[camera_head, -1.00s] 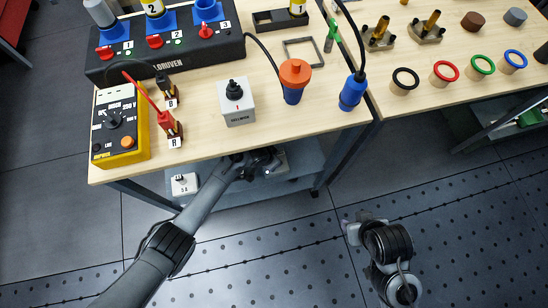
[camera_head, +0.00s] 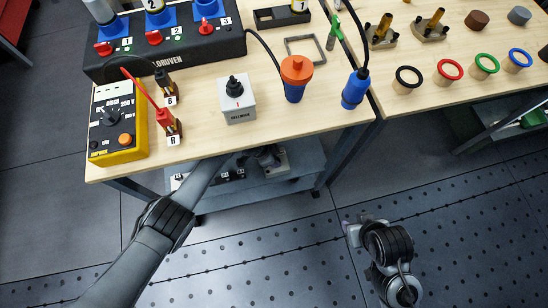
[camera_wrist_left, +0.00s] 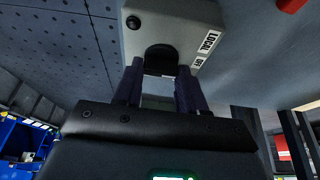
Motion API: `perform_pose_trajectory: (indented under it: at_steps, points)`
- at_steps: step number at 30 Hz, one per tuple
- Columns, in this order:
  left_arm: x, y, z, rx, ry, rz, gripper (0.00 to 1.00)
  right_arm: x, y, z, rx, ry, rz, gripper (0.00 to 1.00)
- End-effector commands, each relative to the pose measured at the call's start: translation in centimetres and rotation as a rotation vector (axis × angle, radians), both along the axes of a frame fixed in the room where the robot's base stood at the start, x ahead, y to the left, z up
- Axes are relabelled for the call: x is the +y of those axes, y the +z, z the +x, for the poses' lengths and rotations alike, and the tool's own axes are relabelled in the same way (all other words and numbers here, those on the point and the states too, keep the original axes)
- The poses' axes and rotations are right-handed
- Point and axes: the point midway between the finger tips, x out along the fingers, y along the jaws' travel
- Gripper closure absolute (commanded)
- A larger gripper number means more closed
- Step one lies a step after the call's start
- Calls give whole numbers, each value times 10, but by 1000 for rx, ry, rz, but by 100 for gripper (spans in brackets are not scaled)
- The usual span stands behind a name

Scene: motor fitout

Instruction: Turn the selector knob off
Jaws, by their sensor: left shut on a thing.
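My left gripper (camera_head: 266,157) reaches under the table's front edge to the lower shelf, largely hidden by the tabletop in the head view. The left wrist view shows its two dark fingers (camera_wrist_left: 160,78) shut around a black knob (camera_wrist_left: 160,54) on a grey box (camera_wrist_left: 184,20). A label on that box reads "LOCAL", with another small mark beside it. The box also shows beside the gripper in the head view (camera_head: 281,164). The knob's pointer direction is hidden by the fingers. My right gripper (camera_head: 352,231) hangs over the floor; its finger opening cannot be made out.
On the tabletop stand a white box with a black knob (camera_head: 238,103), a yellow meter (camera_head: 118,126), an orange-blue plug (camera_head: 295,79) and a blue connector (camera_head: 355,90). Small boxes (camera_head: 228,177) sit on the lower shelf (camera_head: 302,151). The perforated floor in front is clear.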

Motion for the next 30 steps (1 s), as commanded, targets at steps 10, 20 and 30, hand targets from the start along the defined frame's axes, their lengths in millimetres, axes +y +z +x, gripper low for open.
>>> perform_pose_trajectory:
  at_steps: [10,20,30]
  points:
    - [2,-2,-1,3,2,3,49,2,0,0,1,-4,7,57]
    - [1,-1,0,1,2,2,34,1,0,0,1,-4,5,57]
    - [0,1,-1,1,53,1,34,-1,5,0,0,3,-4,57]
